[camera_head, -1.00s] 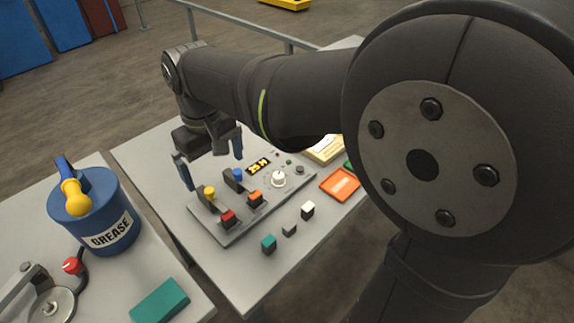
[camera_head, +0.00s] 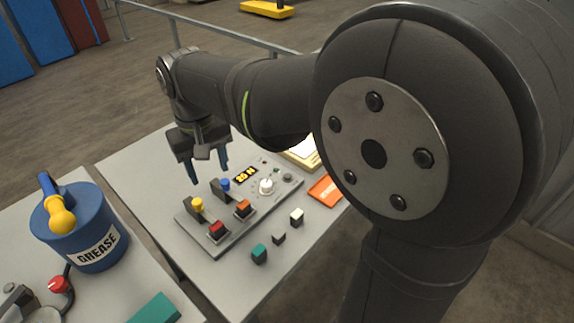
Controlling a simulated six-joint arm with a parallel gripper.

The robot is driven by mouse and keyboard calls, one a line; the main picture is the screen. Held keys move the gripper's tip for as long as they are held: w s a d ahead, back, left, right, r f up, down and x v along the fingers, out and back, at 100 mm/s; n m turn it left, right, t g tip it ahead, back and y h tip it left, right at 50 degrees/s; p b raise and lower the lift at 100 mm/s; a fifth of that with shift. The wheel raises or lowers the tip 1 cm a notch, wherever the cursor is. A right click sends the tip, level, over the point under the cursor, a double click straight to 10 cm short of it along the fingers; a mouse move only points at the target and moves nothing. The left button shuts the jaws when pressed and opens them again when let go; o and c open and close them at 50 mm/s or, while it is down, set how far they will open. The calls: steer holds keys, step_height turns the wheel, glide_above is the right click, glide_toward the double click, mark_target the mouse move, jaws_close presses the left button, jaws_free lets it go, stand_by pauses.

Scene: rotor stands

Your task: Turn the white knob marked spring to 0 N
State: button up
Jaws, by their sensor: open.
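The white knob (camera_head: 266,186) stands upright on a grey control panel (camera_head: 235,234) on the table. A small black display (camera_head: 245,174) with yellow characters sits just left of and behind the knob; it seems to read 20 N or similar, too small to be sure. My gripper (camera_head: 208,172) is open and empty, its two blue-grey fingers pointing down. It hangs above the back left of the panel, left of the knob and apart from it. The knob's markings are too small to read.
Yellow (camera_head: 197,204), blue (camera_head: 224,184), red (camera_head: 217,228) and orange (camera_head: 243,208) switches share the panel. Teal (camera_head: 259,253), dark grey (camera_head: 278,238) and white (camera_head: 296,216) blocks lie in front. An orange tray (camera_head: 325,190) lies right. A blue grease bucket (camera_head: 85,235) stands on the left table.

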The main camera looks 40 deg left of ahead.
steer(key=w+a+m, duration=0.1)
steer(key=w+m, duration=0.7)
steer(key=m, duration=0.9)
glide_toward(265, 183)
step_height(265, 183, down, 9)
steer(key=shift+d+r, duration=0.1)
steer(key=c, duration=1)
